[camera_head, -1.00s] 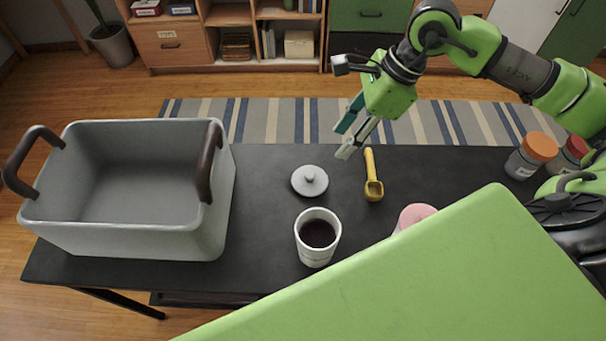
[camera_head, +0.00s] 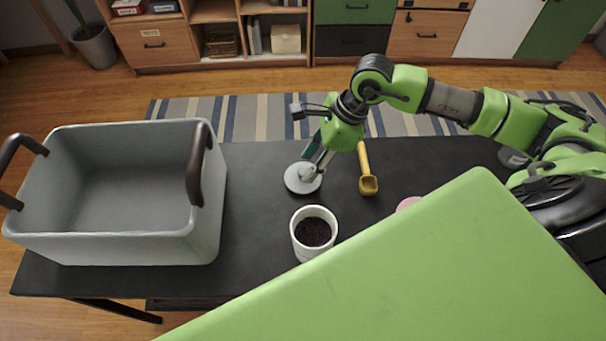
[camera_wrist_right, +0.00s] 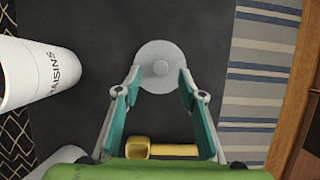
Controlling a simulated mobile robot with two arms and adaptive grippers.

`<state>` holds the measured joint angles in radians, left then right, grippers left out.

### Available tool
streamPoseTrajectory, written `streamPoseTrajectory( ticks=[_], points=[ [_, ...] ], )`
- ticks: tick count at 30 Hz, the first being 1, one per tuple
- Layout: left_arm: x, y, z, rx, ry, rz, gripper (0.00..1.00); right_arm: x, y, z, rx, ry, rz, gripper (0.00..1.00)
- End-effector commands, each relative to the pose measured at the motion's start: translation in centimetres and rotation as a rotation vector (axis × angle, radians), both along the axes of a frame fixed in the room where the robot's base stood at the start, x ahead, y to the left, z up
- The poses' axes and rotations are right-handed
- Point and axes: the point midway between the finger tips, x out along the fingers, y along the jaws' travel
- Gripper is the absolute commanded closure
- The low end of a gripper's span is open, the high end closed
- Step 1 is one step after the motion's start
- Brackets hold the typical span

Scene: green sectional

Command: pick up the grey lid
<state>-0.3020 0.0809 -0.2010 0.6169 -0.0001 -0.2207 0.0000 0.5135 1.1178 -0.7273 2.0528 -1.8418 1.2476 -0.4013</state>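The grey lid (camera_head: 296,184) is a round disc with a knob, lying flat on the black table left of the yellow scoop. My right gripper (camera_head: 313,166) is at the lid's upper right side in the head view and covers part of it. In the right wrist view the lid (camera_wrist_right: 160,50) lies just ahead of the open right gripper (camera_wrist_right: 160,77), its knob in line with the gap between the fingertips. The fingers are apart with nothing held. Whether they touch the lid I cannot tell. My left gripper is out of view.
A white canister (camera_head: 298,240) with dark contents stands just below the lid; its side reads "RAISINS" in the wrist view (camera_wrist_right: 30,75). A yellow scoop (camera_head: 367,170) lies right of the lid. A large grey bin (camera_head: 120,250) stands at the left. A pink-topped item (camera_head: 408,203) is partly hidden.

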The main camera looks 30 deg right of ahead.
Motion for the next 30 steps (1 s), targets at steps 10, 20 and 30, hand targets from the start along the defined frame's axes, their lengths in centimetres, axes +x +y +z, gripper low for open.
streamPoseTrajectory(
  ticks=[10, 20, 30],
  points=[
    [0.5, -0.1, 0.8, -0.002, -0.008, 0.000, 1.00, 0.5, 1.2, -2.9, -0.001, 0.000, 0.001, 0.63],
    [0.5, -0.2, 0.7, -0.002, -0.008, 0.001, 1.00, 0.5, 1.2, -2.8, -0.001, 0.000, 0.000, 0.98],
    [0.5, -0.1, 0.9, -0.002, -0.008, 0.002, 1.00, 0.6, 1.1, -2.6, 0.000, -0.001, 0.000, 0.98]
  ],
)
